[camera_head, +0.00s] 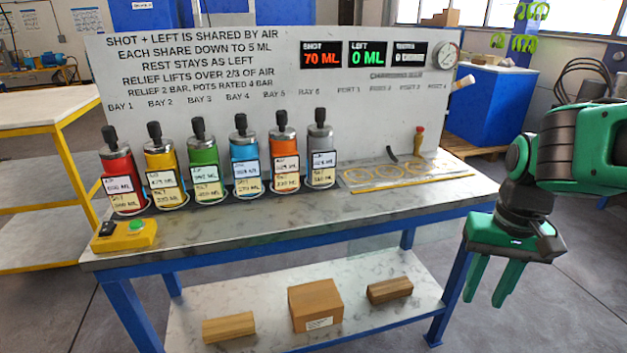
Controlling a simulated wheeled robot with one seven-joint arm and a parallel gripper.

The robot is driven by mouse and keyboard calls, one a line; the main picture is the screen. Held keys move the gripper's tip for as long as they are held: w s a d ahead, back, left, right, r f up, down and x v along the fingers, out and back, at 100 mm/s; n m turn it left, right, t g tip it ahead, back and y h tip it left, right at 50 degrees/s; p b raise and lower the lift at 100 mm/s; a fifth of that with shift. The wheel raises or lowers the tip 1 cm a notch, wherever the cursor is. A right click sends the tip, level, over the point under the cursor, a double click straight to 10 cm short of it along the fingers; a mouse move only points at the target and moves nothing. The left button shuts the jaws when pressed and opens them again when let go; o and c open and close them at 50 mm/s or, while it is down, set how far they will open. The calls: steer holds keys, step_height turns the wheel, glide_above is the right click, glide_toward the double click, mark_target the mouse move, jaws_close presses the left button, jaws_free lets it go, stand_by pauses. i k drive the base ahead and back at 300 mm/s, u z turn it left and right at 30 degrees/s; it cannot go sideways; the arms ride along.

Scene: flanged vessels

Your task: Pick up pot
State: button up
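A row of flanged pots with black-topped stems stands upright in bays on the bench: red (120,178), yellow (161,172), green (204,170), blue (245,163), orange (285,160) and grey (321,158). Each has a metal lid and paper labels with small print that I cannot fully read. My gripper (486,296) hangs off the bench's right front corner, fingers down. Its two fingers are apart with nothing between them. It is well to the right of all the pots and touches none.
The back panel (200,75) carries displays reading 70 ML and 0 ML, and a gauge (446,56). Brown blocks (315,304) lie on the lower shelf.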

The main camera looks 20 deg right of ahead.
mark_target(206, 179)
steer(key=u, duration=0.3)
steer(key=i, duration=1.3)
steer(key=u, duration=0.05)
